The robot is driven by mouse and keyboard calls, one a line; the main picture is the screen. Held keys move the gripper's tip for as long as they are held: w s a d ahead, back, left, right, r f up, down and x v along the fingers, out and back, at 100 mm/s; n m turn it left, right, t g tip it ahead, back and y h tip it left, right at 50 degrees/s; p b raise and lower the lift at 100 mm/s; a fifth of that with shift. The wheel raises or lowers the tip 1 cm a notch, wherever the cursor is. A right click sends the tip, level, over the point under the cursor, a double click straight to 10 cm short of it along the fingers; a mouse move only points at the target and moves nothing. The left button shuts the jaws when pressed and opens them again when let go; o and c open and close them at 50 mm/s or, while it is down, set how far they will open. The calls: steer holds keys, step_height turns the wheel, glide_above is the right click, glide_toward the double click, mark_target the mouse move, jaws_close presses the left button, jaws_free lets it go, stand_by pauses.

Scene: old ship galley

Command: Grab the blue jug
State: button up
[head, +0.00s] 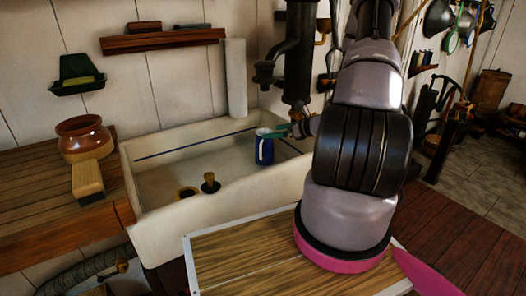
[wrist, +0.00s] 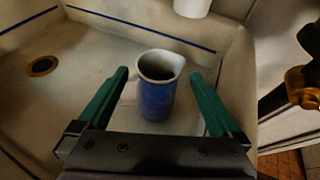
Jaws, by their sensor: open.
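The blue jug (head: 264,150) stands upright in the white sink, near its right back part, in the head view. In the wrist view the jug (wrist: 157,92) has a pale rim and shows between the two green fingers. My gripper (wrist: 159,82) is open, with one finger on each side of the jug and a visible gap at both sides. In the head view my gripper (head: 279,131) is at the jug's upper right, partly hidden by my arm. I cannot tell how far down the jug the fingertips reach.
The white sink (head: 150,204) has raised walls around the jug. A drain (head: 186,192) and a plug-like knob (head: 210,183) are on its floor. A dark pipe (head: 298,60) stands close behind my gripper. A brown pot (head: 83,138) sits on the left counter.

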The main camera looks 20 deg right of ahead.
mark_target(265, 132)
steer(key=x, duration=0.5)
steer(key=shift+w+a+f, duration=0.1)
steer(key=shift+a, duration=0.05)
steer(key=c, duration=1.5)
jaws_close()
steer(key=shift+r, duration=0.25)
